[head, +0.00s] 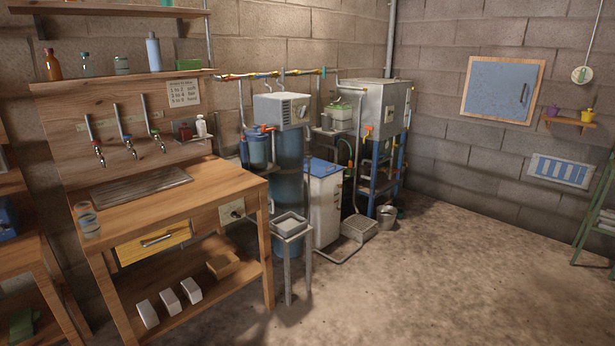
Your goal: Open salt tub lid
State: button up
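A tall white tub (327,212) with a blue lid (322,168) stands on the floor in the middle of the head view. It looks like the salt tub, though no label is readable. The lid lies flat on top and looks closed. The blue cylinder tank on its left and the small stand in front hide part of its left side. My gripper is not in view.
A wooden bench (160,208) with taps fills the left. A blue tank (289,185) and a small stand with a basin (290,226) are beside the tub. A grey crate (359,228) and bucket (387,216) stand right of it. The floor (450,270) at front right is clear.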

aim_at(320, 168)
jog(key=i, duration=2.7)
jog(key=i+j, duration=0.1)
jog(key=i, duration=2.55)
jog(key=l+z, duration=0.05)
jog(key=l, duration=0.05)
